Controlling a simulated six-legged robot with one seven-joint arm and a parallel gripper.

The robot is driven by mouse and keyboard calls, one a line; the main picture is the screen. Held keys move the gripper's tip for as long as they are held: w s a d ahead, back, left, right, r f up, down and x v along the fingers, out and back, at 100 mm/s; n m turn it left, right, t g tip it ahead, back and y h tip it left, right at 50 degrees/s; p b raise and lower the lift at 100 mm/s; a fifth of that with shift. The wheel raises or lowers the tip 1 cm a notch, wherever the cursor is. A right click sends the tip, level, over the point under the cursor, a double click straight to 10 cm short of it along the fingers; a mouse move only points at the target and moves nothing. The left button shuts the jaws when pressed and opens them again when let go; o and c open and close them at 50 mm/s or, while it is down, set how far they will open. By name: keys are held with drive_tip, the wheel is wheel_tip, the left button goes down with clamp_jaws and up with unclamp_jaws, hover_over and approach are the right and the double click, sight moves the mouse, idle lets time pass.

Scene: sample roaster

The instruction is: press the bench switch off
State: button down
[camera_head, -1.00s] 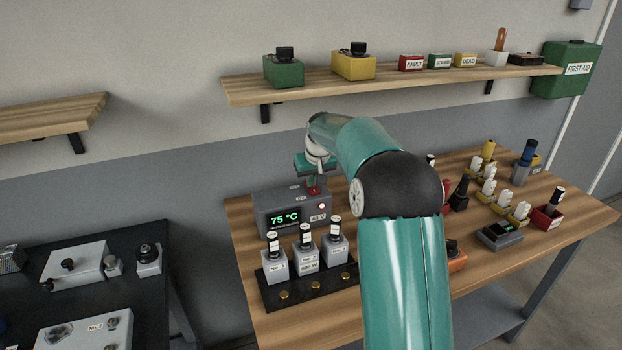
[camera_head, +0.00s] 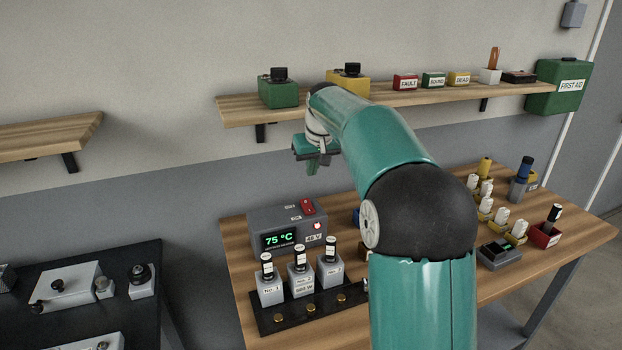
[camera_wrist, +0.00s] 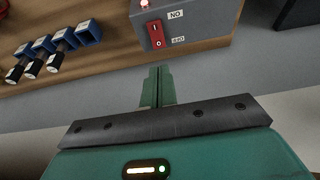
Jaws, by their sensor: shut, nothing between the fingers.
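The bench switch is a red rocker (camera_head: 307,207) on top of a grey supply box (camera_head: 259,241) that reads 75 °C, at the bench's back left. The rocker also shows in the wrist view (camera_wrist: 156,33), between white labels. My gripper (camera_head: 313,170) points down above the box, clear of the rocker. In the wrist view my gripper's fingers (camera_wrist: 157,75) are together and empty. Which way the rocker is tilted is hard to tell.
Several grey blocks with black-handled tools stand on a black rack (camera_head: 290,323) before the box. A wooden shelf (camera_head: 400,97) with coloured boxes hangs above. My arm hides the middle of the bench. Several blue blocks (camera_wrist: 88,31) show in the wrist view.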

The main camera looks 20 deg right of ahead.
drive_tip(key=shift+s+r, duration=0.1)
drive_tip(key=shift+r, duration=0.15)
drive_tip(key=s+d+f+t, duration=0.1)
drive_tip(key=s+f+t, duration=0.3)
drive_tip(key=t, duration=0.3)
drive_tip(key=shift+s, duration=0.4)
idle(0.6)
drive_tip(key=shift+w, duration=0.1)
idle(0.4)
